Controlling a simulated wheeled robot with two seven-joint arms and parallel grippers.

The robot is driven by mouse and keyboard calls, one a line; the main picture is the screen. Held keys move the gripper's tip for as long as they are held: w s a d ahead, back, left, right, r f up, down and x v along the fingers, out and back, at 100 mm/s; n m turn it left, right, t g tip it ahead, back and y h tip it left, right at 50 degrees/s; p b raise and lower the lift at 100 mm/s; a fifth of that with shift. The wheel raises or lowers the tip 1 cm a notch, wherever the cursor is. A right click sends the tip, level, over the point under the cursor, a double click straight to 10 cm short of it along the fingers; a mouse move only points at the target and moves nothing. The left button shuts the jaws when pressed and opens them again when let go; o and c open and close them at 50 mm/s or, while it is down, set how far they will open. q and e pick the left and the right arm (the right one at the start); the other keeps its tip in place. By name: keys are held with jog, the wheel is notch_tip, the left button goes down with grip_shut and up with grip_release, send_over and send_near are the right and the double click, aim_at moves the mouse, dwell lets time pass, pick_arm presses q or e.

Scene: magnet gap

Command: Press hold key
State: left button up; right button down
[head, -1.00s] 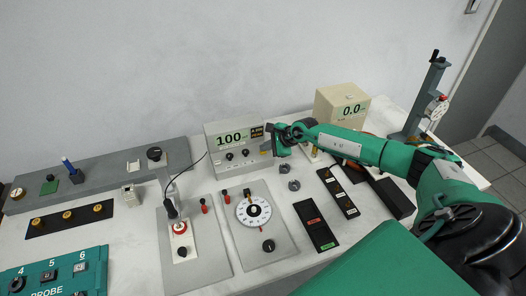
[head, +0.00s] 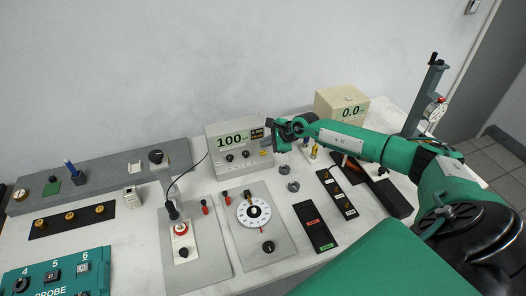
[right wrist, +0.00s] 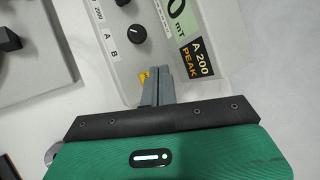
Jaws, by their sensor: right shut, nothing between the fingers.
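The beige meter (head: 238,149) stands at the back middle and its green display reads 100. It has two dark knobs and a small yellow patch (head: 264,153), likely the hold key, at the lower right of its face. My right gripper (head: 272,142) is at the meter's right edge. In the right wrist view its fingers (right wrist: 158,73) are shut and empty, over the meter's face (right wrist: 185,90). The yellow patch (right wrist: 145,76) shows just left of the fingertips, partly hidden by them. I cannot tell whether they touch it. My left gripper is not in view.
A second beige meter (head: 340,104) reading 0.0 stands right of my gripper. Near the front are a panel with a white dial (head: 253,212), black trays (head: 315,226) and a teal probe box (head: 60,273). A grey stand (head: 427,100) rises at the right.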

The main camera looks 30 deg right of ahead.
aim_at(266, 153)
jog(key=shift+r+p, duration=0.85)
jog(key=shift+r, duration=1.05)
jog(key=shift+f, duration=0.1)
